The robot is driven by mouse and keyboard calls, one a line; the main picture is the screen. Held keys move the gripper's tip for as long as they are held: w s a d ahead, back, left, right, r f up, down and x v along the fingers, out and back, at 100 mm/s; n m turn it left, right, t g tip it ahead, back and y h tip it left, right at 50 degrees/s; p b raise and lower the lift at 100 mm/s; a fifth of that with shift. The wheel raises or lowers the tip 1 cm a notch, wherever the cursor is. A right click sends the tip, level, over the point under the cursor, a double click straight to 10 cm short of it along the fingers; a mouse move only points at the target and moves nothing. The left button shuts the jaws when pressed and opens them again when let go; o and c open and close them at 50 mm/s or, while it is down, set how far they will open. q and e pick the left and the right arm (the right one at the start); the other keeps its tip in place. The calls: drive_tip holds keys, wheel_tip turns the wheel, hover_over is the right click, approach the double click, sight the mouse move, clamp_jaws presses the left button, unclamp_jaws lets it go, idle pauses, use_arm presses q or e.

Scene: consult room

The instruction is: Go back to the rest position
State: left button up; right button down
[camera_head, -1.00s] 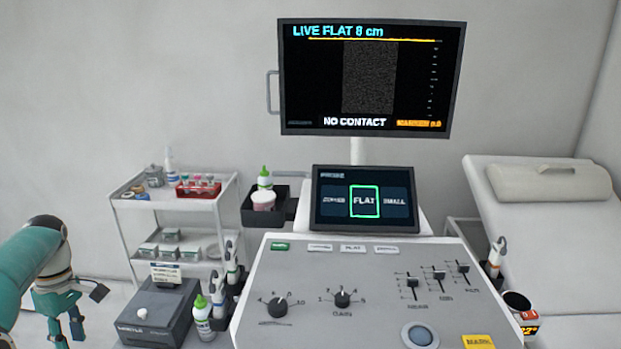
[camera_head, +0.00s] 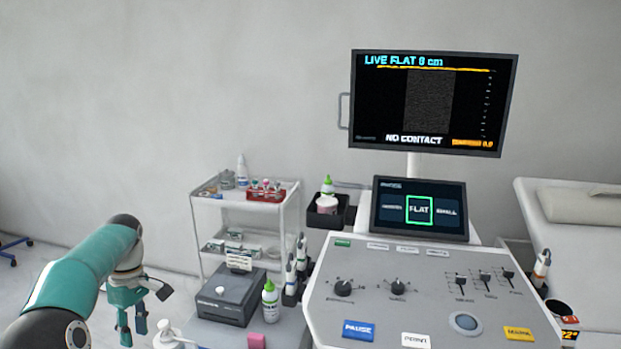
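My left arm comes in from the left, and its teal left gripper (camera_head: 132,328) hangs downward at the lower left. Its two fingers stand apart with a gap between them, and nothing shows in it. It is to the left of the grey box (camera_head: 226,310) and touches nothing that I can see. My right gripper is not in view.
The console (camera_head: 430,265) fills the lower right, with a monitor (camera_head: 432,103) reading NO CONTACT above and a touch screen (camera_head: 419,209) showing FLAT. A white trolley (camera_head: 240,202) stands behind the gripper. A green-capped bottle (camera_head: 270,302) stands beside the grey box. An exam couch (camera_head: 560,230) is at right.

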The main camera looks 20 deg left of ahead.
use_arm(q)
drive_tip(key=w+d+f+m+g+h+p, duration=0.1)
drive_tip(key=d+f+m, duration=0.1)
drive_tip(key=d+f, duration=0.35)
drive_tip(key=d+f+m+g+p, duration=0.1)
drive_tip(key=d+f+m+p, duration=0.15)
drive_tip(key=d, duration=0.65)
drive_tip(key=w+d+f+m+g+h, duration=0.1)
drive_tip(key=d+f+m, duration=0.1)
drive_tip(key=d+f, duration=0.45)
drive_tip(key=s+d+f+m+t+p, duration=0.1)
drive_tip(key=s+d+f+m+t, duration=0.1)
drive_tip(key=d, duration=0.5)
drive_tip(key=s+d+f+m+t+h, duration=0.1)
drive_tip(key=s+d+f+m, duration=0.3)
drive_tip(key=d, duration=0.4)
drive_tip(key=s+d+f+m+t+p, duration=0.1)
drive_tip(key=s+d+f+m, duration=0.3)
drive_tip(key=d, duration=0.4)
drive_tip(key=s+m+t, duration=0.1)
drive_tip(key=s, duration=0.1)
drive_tip(key=shift+s+t+h+p, duration=0.3)
drive_tip(key=shift+s+t, duration=0.1)
drive_tip(key=shift+a+f, duration=0.1)
